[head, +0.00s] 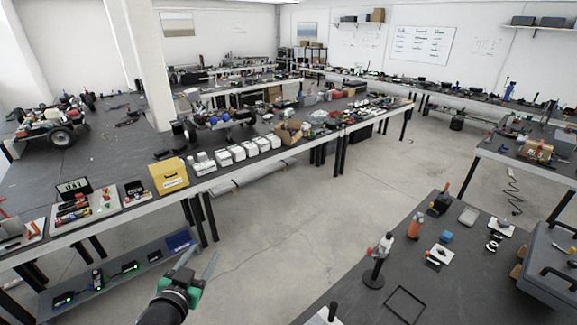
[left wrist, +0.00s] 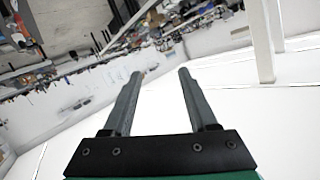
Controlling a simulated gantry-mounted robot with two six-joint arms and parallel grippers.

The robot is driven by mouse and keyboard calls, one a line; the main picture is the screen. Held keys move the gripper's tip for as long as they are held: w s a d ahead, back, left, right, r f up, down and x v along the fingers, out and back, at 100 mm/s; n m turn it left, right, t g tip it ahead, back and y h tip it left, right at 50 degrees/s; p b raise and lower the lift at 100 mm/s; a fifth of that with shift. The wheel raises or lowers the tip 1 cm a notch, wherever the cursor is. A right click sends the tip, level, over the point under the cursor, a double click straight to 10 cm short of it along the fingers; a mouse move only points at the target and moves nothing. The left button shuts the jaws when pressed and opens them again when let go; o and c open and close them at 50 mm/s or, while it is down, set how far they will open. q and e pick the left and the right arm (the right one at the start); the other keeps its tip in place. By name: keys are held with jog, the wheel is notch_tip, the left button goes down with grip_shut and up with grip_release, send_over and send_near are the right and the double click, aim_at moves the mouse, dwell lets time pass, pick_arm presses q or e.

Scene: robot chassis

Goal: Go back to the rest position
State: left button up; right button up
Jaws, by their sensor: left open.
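My left gripper (head: 198,262) shows at the bottom of the head view, over the open floor in front of the long workbench. Its two grey fingers point up and away and stand apart. In the left wrist view the same gripper (left wrist: 160,78) is open, with nothing between its fingers. Beyond the fingers that view shows pale wall and blurred, tilted benches. My right gripper is not in the head view.
A long dark workbench (head: 110,170) with a yellow box (head: 169,176) and white boxes runs across the left. A lower shelf (head: 140,262) sits under it. Another dark table (head: 455,270) with tools stands at the lower right. Bare floor (head: 290,235) lies between them.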

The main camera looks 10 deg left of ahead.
pick_arm(q)
jog(key=s+d+r+t+h, duration=0.1)
jog(key=d+r+t, duration=0.15)
jog(key=r, duration=0.75)
jog(key=s+d+r+m+t+h, duration=0.15)
jog(key=d+r, duration=0.25)
jog(key=r, duration=0.5)
jog(key=s+d+r+n+t+h, duration=0.1)
jog(key=s+d+r+t, duration=0.2)
jog(key=r, duration=0.7)
jog(key=s+d+r+t, duration=0.1)
jog(key=s+r+t, duration=0.2)
jog(key=s+r, duration=0.3)
jog(key=s+d+r+n+t+h, duration=0.1)
jog(key=s+r+t, duration=0.1)
jog(key=s+r, duration=0.4)
jog(key=shift+d+r+t, duration=0.25)
jog(key=shift+r+t, duration=0.15)
jog(key=shift+r, duration=0.35)
